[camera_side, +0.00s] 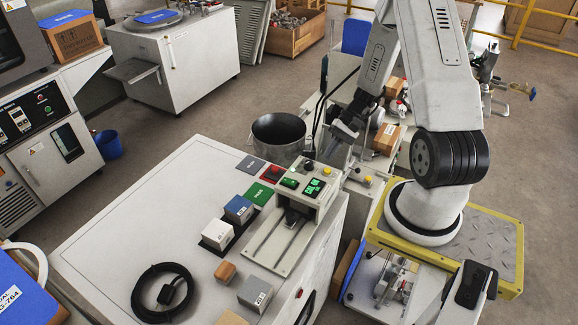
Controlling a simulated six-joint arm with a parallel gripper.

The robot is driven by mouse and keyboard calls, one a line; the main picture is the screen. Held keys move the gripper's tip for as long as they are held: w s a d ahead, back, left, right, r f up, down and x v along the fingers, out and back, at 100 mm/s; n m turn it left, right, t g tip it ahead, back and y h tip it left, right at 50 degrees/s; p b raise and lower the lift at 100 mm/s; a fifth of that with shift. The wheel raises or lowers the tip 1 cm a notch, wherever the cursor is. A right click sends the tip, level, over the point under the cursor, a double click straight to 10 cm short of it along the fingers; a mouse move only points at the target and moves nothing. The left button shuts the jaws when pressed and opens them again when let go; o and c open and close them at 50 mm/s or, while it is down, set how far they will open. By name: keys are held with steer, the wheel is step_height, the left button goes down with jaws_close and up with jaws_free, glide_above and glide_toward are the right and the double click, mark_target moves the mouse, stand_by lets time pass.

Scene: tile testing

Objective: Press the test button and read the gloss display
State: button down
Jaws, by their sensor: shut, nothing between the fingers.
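The gloss tester (325,207) is a pale box near the right edge of the white bench. Its top carries a small dark display with green lit characters (315,187), too small to read. A green button (290,183) sits left of the display, and a yellow knob (327,170) is at the back right. I cannot tell which control is the test button. A dark block (291,217) sits in the track at the tester's front. My gripper (341,138) is shut and empty, above and behind the tester, apart from the button. Its fingertips are hard to make out.
Grey, red and green squares (259,193) lie left of the tester. White and blue-topped blocks (238,209) stand on a black pad. A coiled black cable (163,291) lies at the front left. A metal bin (279,130) stands behind the bench. The bench's left side is clear.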

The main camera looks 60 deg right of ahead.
mark_target(326, 170)
steer(key=shift+r, duration=1.35)
steer(key=shift+a, duration=0.1)
steer(key=shift+w+a+r+n+g, duration=0.25)
steer(key=shift+a+n+g, duration=0.15)
steer(key=shift+a+g, duration=0.15)
steer(key=w+a+r+n+h, duration=0.1)
steer(key=a+r+n+h, duration=0.3)
steer(key=a, duration=0.5)
steer(key=w+a+r+n+h, duration=0.1)
steer(key=a+r+n+h, duration=0.3)
steer(key=a+n, duration=0.3)
steer(key=shift+w+a+n+t+h, duration=0.2)
steer(key=shift+a+n+t+h, duration=0.15)
steer(key=shift+a, duration=0.55)
stand_by(0.7)
